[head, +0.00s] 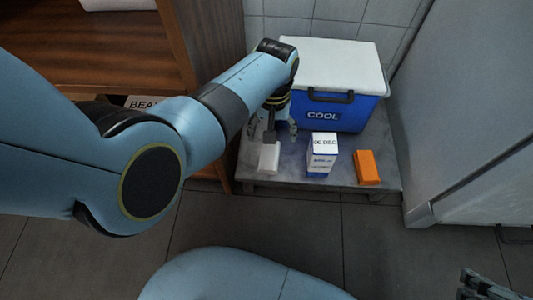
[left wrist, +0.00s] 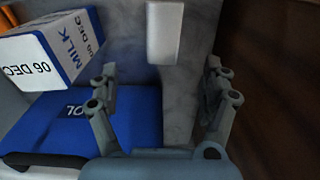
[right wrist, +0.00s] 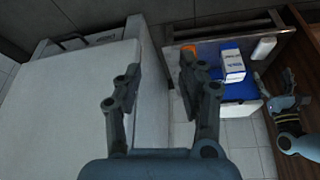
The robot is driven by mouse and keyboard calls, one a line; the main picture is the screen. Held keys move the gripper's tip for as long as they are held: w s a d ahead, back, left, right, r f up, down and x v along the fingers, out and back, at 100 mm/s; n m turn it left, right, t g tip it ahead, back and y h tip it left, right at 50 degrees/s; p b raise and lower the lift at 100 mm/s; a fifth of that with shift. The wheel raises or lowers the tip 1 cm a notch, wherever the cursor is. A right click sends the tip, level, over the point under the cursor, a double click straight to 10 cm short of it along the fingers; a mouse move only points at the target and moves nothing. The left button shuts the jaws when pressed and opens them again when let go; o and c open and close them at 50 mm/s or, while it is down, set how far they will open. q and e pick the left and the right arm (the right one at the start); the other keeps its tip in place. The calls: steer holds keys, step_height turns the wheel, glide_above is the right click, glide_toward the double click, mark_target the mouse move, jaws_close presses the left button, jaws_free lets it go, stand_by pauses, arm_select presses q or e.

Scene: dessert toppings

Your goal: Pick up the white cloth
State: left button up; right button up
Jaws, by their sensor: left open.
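The white cloth (head: 268,157), a small pale folded-looking block, lies at the left front of the grey low platform. It also shows at the top of the left wrist view (left wrist: 164,32) and in the right wrist view (right wrist: 264,49). My left gripper (head: 273,130) is open above the platform, just behind the cloth. In the left wrist view, the gap between its fingers (left wrist: 160,78) is empty, and the cloth lies beyond the fingertips. My right gripper (head: 485,285) is at the bottom right corner, far from the cloth; in the right wrist view its fingers (right wrist: 163,78) stand apart, empty.
A blue cooler (head: 325,115) with a white lid stands at the platform's back. A milk carton (head: 322,160) and an orange box (head: 367,167) stand right of the cloth. A wooden shelf (head: 205,70) borders the left, a large pale appliance (head: 460,110) the right.

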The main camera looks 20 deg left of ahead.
mark_target(270, 155)
arm_select(q)
step_height(270, 155, down, 3)
steer(key=shift+s+f+b, duration=0.15)
steer(key=shift+f+b, duration=0.05)
steer(key=shift+b, duration=0.65)
steer(key=shift+f+b, duration=0.55)
steer(key=shift+f, duration=0.25)
steer(key=shift+s+a+f+b, duration=0.15)
steer(key=shift+f+b, duration=0.65)
steer(key=shift+f, duration=0.2)
steer(key=shift+s+f+b, duration=0.1)
steer(key=shift+f+b, duration=0.45)
steer(key=shift+f, duration=0.1)
arm_select(e)
step_height(270, 155, down, 7)
steer(key=t, duration=0.7)
arm_select(q)
steer(key=shift+f+b, duration=0.8)
steer(key=shift+f, duration=0.1)
steer(key=c, duration=1.2)
arm_select(e)
steer(key=w+a+r+n+t+y, duration=0.1)
steer(key=w+r+t, duration=0.3)
steer(key=w+r, duration=0.3)
step_height(270, 155, up, 2)
steer(key=shift+a+r+t, duration=0.1)
steer(key=shift+a+t, duration=0.2)
steer(key=shift+t, duration=0.1)
